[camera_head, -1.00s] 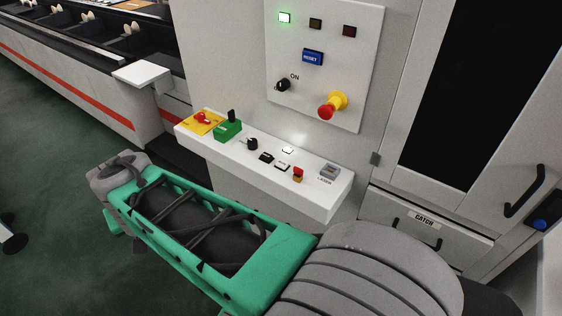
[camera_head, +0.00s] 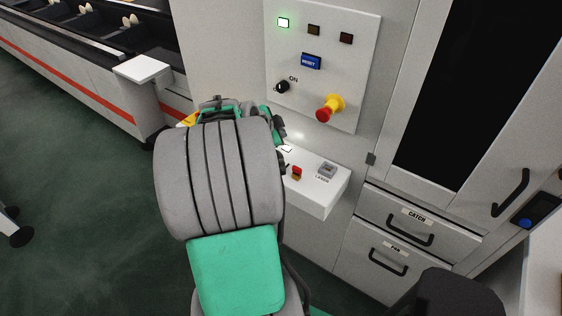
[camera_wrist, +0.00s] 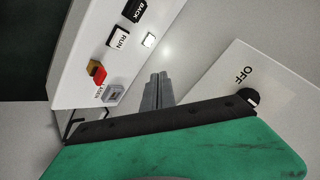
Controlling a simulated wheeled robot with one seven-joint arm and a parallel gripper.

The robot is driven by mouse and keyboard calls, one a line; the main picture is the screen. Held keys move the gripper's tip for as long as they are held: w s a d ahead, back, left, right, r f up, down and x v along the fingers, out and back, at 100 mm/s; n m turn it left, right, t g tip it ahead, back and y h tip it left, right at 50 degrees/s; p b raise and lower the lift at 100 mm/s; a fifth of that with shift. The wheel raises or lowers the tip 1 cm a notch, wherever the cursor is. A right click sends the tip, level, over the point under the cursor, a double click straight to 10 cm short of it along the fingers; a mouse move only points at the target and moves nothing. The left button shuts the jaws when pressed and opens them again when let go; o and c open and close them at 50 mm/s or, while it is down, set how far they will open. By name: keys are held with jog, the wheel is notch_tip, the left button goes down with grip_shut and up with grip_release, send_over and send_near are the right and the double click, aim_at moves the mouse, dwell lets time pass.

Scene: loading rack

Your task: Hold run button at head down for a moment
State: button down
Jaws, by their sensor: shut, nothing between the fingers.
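The run button (camera_wrist: 118,38) is a white square key lettered RUN on the white console in the wrist view. It sits between the black BACK key (camera_wrist: 134,10) and a red-and-orange switch (camera_wrist: 96,72). A blank white key (camera_wrist: 149,40) is beside it. My gripper (camera_wrist: 158,77) is shut and empty, its fingers together below and right of the run button in the picture, apart from it. In the head view my arm covers the console's left part, and the run button and my fingertips cannot be made out.
The console (camera_head: 318,192) juts from the machine. Above it, a panel bears a blue RESET button (camera_head: 311,61), a red-and-yellow emergency stop (camera_head: 330,108) and a black knob (camera_head: 282,87). A grey LASER button (camera_head: 326,170) is at the console's right. Drawers (camera_head: 408,228) are at the right.

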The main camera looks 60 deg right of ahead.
aim_at(280, 158)
jog(key=shift+f, duration=0.15)
notch_tip(280, 158, down, 8)
jog(key=b, duration=0.4)
jog(key=shift+f+b, duration=0.3)
jog(key=shift+b, duration=0.05)
dwell(1.6)
jog(key=shift+f+b, duration=0.4)
jog(key=shift+b, duration=0.3)
jog(key=shift+a+f+b, duration=0.1)
jog(key=shift+f+b, duration=0.35)
jog(key=shift+b, duration=0.1)
dwell(2.0)
dwell(0.5)
jog(key=shift+r, duration=0.85)
